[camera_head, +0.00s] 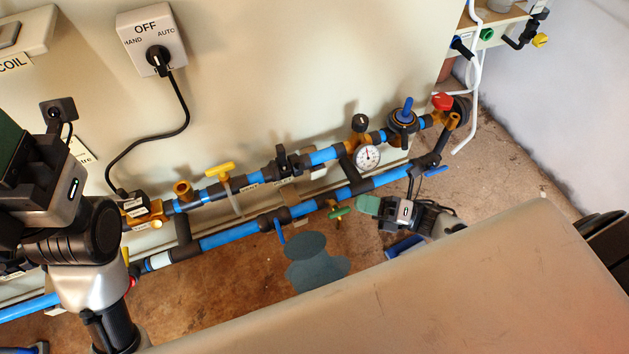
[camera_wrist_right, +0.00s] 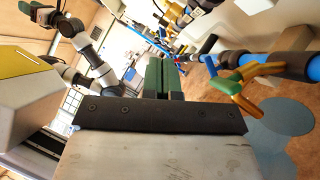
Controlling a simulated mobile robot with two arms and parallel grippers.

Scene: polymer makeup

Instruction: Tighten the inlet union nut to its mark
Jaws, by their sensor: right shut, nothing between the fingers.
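Blue pipework with dark couplings runs low along the panel in the head view. Dark couplings sit on the upper line (camera_head: 287,160) and the lower line (camera_head: 275,218); I cannot tell which part is the inlet union nut, and no mark is legible. My right gripper (camera_head: 367,205) is just below the lower pipe, right of the green handle (camera_head: 338,213). Its green fingers also show in the right wrist view (camera_wrist_right: 164,75), shut and empty. My left gripper (camera_head: 12,140) is at the left edge, partly cut off, away from the couplings; its opening is unclear.
A pressure gauge (camera_head: 367,157), a blue-knobbed regulator (camera_head: 403,120) and a red handle (camera_head: 443,101) stand along the right part of the line. A yellow-handled valve (camera_head: 220,170) is further left. A switch box (camera_head: 152,40) with a black cable is above. Brown floor lies below the pipes.

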